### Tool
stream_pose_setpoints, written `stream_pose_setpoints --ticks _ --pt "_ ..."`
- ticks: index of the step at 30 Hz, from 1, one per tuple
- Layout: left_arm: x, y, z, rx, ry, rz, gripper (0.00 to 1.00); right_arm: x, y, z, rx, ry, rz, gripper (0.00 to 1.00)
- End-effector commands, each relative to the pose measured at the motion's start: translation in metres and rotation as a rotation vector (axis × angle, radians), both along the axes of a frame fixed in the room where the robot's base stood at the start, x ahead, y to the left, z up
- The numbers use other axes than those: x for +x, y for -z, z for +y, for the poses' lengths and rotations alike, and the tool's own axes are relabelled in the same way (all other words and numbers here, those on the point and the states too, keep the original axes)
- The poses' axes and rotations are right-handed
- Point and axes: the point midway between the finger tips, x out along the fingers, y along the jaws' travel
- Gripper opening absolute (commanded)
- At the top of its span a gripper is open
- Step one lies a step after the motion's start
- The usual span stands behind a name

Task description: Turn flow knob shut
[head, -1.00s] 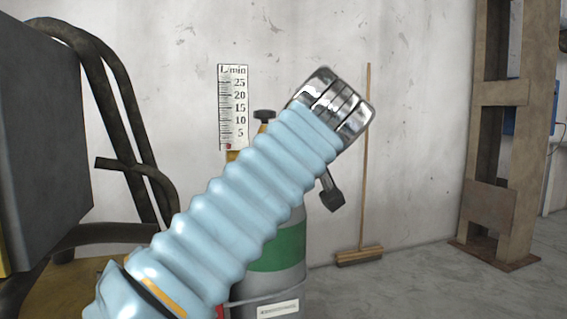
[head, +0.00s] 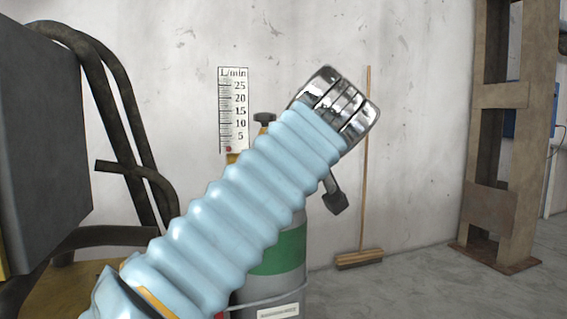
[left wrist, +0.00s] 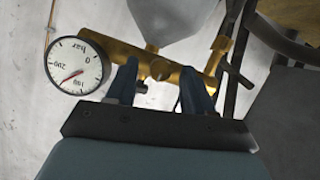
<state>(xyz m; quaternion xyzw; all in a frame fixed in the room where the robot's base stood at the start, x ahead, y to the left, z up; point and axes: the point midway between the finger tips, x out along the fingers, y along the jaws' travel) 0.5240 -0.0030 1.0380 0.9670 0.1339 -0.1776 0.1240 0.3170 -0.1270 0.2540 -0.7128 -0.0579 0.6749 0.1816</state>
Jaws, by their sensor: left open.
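In the left wrist view a brass regulator body (left wrist: 185,75) runs across the picture with a round pressure gauge (left wrist: 78,66) at its left end. My left gripper (left wrist: 160,72) is open, its two dark fingers on either side of a small round brass part (left wrist: 161,69). I cannot tell whether this part is the flow knob or whether the fingers touch it. In the head view my blue-sleeved left arm hides the regulator and most of the gripper. A flow scale (head: 233,110) in L/min has its red marker (head: 229,149) at the bottom, below 5. My right gripper is not in view.
A gas cylinder (head: 278,253) with a green band stands behind my arm, its dark valve handle (head: 265,118) above. A grey box (head: 40,140) and bent dark tubes (head: 120,90) are at left. A broom (head: 359,258) leans on the wall, left of a post (head: 492,130).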

Motion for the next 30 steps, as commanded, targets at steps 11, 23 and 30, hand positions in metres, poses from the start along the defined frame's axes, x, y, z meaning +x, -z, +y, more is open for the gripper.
stream_pose_setpoints --ticks 11,23,30 --pt "-0.078 -0.034 -0.019 -0.001 0.003 -0.002 0.52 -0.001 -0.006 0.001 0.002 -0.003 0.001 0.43" --pt "-0.117 -0.048 -0.028 0.000 -0.001 0.001 0.52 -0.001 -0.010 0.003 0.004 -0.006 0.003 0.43" --pt "-0.116 -0.048 -0.028 0.000 -0.001 0.001 0.52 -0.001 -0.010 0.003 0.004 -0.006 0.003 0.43"
